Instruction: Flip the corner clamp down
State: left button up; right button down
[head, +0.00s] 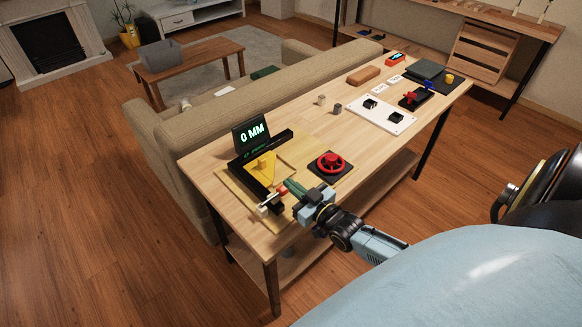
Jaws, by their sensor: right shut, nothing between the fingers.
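The corner jig has black L-shaped fences (255,187) and a yellow triangular piece (262,167), on a wooden board at the near left end of the table. A small clamp lever with a pale end (263,209) and a red part (283,191) sits at the jig's near corner. My right gripper (291,187) is shut and empty, with its green fingers right beside the red part. I cannot tell whether they touch. The gripper hides some of the jig's near right side. My left gripper is not in view.
A display reading "0 MM" (251,133) stands behind the jig. A sofa stands behind.

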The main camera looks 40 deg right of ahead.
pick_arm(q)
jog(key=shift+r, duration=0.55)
pick_arm(e)
jog(key=s, duration=1)
jog(key=shift+d+r, duration=0.4)
jog(key=shift+d, duration=0.05)
jog(key=shift+s, duration=0.1)
jog(key=s+a+f+g+b, duration=0.1)
jog(key=s+f+g, duration=0.25)
jog(key=f, duration=0.55)
jog(key=s+a+f+g+h, duration=0.1)
jog(key=s+f+g, duration=0.3)
jog(key=f, duration=0.5)
jog(key=s+a+f+g+b, duration=0.1)
jog(key=s+a+f+g, duration=0.1)
jog(key=s+f, duration=0.5)
pick_arm(q)
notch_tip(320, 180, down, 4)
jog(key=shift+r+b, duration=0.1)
jog(key=shift+b, duration=0.75)
pick_arm(e)
jog(key=s+a+f+g, duration=0.3)
jog(key=s+f+g, duration=0.1)
jog(key=s+f, duration=0.3)
jog(key=s+a+f+g, duration=0.3)
jog(key=s+f, duration=0.4)
jog(key=s, duration=0.3)
jog(key=shift+s+a+f+n+g+h, duration=0.2)
jog(key=shift+s+f+n+g+h, duration=0.1)
jog(key=shift+g, duration=0.05)
